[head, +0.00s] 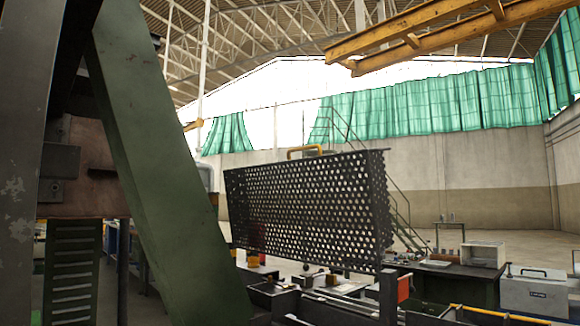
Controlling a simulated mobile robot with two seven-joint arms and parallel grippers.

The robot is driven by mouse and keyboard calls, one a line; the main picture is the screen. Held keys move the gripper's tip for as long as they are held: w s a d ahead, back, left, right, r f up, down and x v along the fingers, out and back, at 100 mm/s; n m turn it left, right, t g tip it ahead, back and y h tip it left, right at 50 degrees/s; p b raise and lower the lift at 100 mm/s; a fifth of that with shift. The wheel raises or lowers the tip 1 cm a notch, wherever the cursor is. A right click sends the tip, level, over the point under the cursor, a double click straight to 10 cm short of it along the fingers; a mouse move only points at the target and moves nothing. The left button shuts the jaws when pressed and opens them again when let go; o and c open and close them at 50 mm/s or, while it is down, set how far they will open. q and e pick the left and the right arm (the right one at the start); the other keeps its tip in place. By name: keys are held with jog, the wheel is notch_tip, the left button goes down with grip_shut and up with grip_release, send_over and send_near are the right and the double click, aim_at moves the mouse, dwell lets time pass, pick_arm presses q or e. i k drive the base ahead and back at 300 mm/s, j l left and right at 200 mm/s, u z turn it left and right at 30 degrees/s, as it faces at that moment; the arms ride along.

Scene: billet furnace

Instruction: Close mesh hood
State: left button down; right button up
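The mesh hood (310,208) is a dark perforated metal panel in the middle of the head view. It stands raised and slightly tilted, its lower edge above dark machine parts (310,300). A yellow handle (305,150) shows at its top edge. Neither of my grippers shows in the head view, and nothing is seen touching the hood.
A large green slanted beam (165,165) and a grey upright fill the left side close by. At the right are a dark workbench (460,282) and a light grey box (535,292). A yellow overhead crane beam (440,32) hangs high up. Open floor lies behind.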

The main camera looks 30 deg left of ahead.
aim_at(234, 209)
jog(key=i+j+u, duration=0.1)
jog(key=i+u, duration=0.2)
jog(key=i, duration=0.2)
jog(key=i+u, duration=0.3)
jog(key=i, duration=0.2)
